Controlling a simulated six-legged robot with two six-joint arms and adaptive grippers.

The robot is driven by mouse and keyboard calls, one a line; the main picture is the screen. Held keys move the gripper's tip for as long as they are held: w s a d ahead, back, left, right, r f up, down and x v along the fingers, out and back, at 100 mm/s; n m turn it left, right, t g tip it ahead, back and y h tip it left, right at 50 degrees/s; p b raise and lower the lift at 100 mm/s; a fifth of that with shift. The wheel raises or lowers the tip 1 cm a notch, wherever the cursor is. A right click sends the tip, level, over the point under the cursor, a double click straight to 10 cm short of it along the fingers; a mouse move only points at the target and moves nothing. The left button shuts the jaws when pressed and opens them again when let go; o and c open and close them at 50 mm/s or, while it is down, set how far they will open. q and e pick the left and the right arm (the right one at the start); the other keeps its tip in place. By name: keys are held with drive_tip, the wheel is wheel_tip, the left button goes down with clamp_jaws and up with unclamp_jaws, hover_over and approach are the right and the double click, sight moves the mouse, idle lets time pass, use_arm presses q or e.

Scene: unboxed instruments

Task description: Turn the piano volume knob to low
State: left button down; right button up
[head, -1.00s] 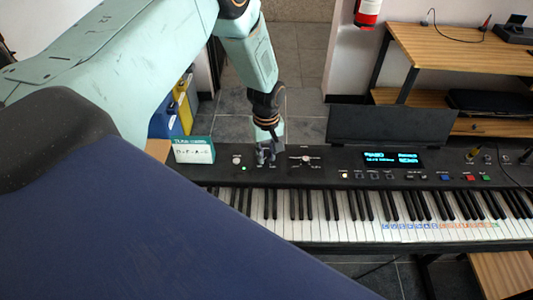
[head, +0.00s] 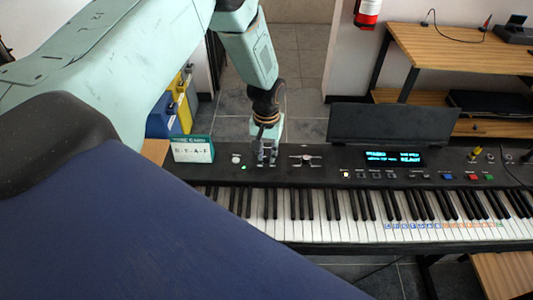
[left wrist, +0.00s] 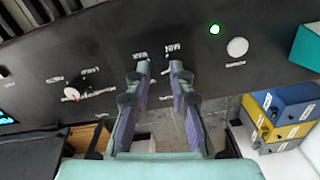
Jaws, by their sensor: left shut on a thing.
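The black digital piano (head: 345,178) stretches across the head view, and its control panel also shows in the left wrist view (left wrist: 100,45). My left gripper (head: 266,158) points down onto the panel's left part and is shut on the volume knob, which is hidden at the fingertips. In the left wrist view, the fingers (left wrist: 160,75) straddle a dark spot beside two small white labels. A round white button (head: 236,158) and a lit green light (head: 243,167) are left of the gripper. Another knob (head: 305,160) is to its right. My right gripper is not in view.
A dark music rest (head: 378,124) rises behind the panel, near the lit display (head: 394,158). A wooden desk (head: 460,55) is at the back right.

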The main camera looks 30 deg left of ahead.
use_arm(q)
drive_tip(key=m, duration=0.2)
drive_tip(key=m+b, duration=0.1)
drive_tip(key=m, duration=0.2)
drive_tip(key=shift+s+f+m, duration=0.3)
drive_tip(key=m+b, duration=0.1)
drive_tip(key=m, duration=0.4)
drive_tip(key=shift+b, duration=0.3)
drive_tip(key=c, duration=1.6)
unclamp_jaws()
drive_tip(key=o, duration=0.4)
drive_tip(key=shift+w+r, duration=0.1)
drive_tip(key=shift+w, duration=0.05)
drive_tip(key=shift+r, duration=0.1)
